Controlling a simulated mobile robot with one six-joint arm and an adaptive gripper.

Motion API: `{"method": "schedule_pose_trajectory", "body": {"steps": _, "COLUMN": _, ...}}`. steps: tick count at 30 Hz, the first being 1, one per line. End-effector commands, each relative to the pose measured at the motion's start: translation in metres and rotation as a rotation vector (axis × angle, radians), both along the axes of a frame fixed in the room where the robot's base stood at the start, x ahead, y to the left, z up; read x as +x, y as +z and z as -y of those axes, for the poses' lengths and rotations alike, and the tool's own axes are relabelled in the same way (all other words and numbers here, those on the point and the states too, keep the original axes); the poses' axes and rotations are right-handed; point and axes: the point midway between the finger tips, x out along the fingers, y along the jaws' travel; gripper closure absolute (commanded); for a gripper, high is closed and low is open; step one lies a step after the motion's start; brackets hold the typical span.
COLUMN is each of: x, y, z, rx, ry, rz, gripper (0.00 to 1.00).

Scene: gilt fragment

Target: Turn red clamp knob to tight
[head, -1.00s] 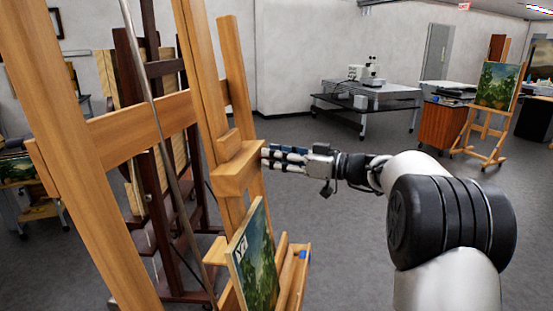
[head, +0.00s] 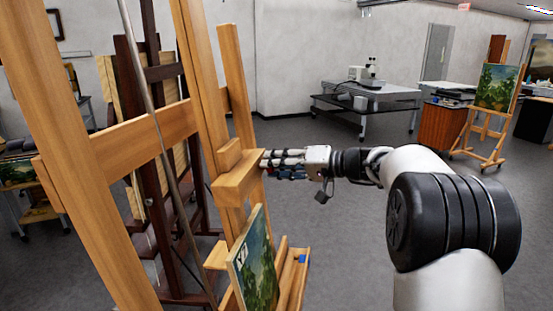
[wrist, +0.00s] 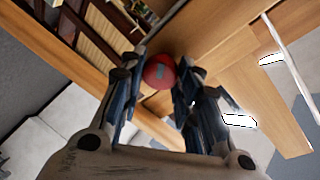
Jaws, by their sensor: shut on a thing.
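The red clamp knob (wrist: 159,73) shows in the wrist view between my gripper's fingertips, against the wood of the easel. It is round, with a grey mark on its face. My gripper (wrist: 157,78) is shut on it, one finger on each side. In the head view my gripper (head: 266,162) reaches from the right to the side of the wooden clamp block (head: 238,181) on the easel mast (head: 205,100). The knob is hidden in the head view by the block and fingers.
A landscape painting (head: 256,262) stands on the easel's lower ledge (head: 293,270), below my gripper. A dark easel (head: 130,90) stands behind at left. A table with a microscope (head: 366,96) is at the back. Grey floor to the right is open.

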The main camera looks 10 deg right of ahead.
Motion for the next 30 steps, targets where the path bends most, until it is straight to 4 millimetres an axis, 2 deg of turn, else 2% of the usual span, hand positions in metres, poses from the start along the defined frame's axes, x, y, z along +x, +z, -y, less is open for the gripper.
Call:
{"method": "schedule_pose_trajectory", "body": {"steps": 1, "x": 0.0006, "y": 0.0066, "z": -0.0004, "rx": 0.021, "ry": -0.006, "rz": -0.037, "gripper": 0.94}}
{"method": "schedule_pose_trajectory", "body": {"steps": 30, "x": 0.0036, "y": 0.0084, "z": 0.0011, "rx": 0.403, "ry": -0.133, "rz": -0.865, "gripper": 0.94}}
